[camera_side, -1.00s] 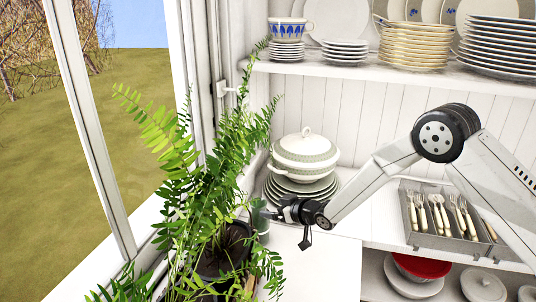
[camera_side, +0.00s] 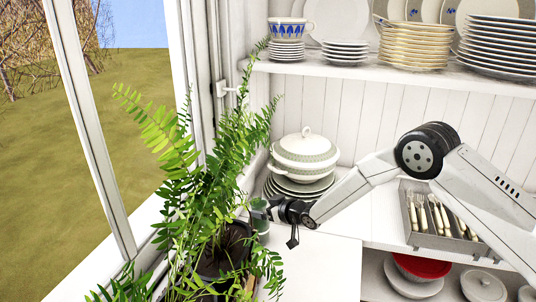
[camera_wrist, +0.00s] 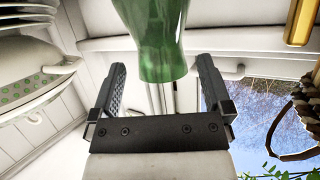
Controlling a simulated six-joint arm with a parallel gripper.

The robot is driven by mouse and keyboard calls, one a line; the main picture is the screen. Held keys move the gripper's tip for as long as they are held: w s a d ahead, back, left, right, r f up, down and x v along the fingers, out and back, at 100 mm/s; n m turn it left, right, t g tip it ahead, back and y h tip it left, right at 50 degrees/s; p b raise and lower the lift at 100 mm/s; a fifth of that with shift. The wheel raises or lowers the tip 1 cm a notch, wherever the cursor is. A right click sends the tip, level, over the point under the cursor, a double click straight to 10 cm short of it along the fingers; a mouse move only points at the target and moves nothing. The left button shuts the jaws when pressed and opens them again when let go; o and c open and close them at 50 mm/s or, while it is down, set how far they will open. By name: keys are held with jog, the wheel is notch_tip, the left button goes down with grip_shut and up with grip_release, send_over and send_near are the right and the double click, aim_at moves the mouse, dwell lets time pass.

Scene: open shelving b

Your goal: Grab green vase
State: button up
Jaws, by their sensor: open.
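The green vase (camera_wrist: 154,42) is glossy and shows large at the top middle of the wrist view, its upper part cut off by the frame. In the side view the vase (camera_side: 259,205) is small and partly hidden by fern leaves and my gripper. My gripper (camera_wrist: 161,66) is open, with one finger to each side of the vase in the wrist view. I see a gap beside each finger and cannot tell how far the vase reaches between them. In the side view my gripper (camera_side: 272,208) is right beside the vase.
A potted fern (camera_side: 215,235) crowds the left side by the window. A white tureen (camera_side: 305,152) stands on stacked plates behind my gripper. A grey cutlery tray (camera_side: 430,240) sits to the right. The white counter (camera_side: 325,265) in front is clear.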

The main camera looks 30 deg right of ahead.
jog(key=shift+x, duration=1.6)
grip_shut()
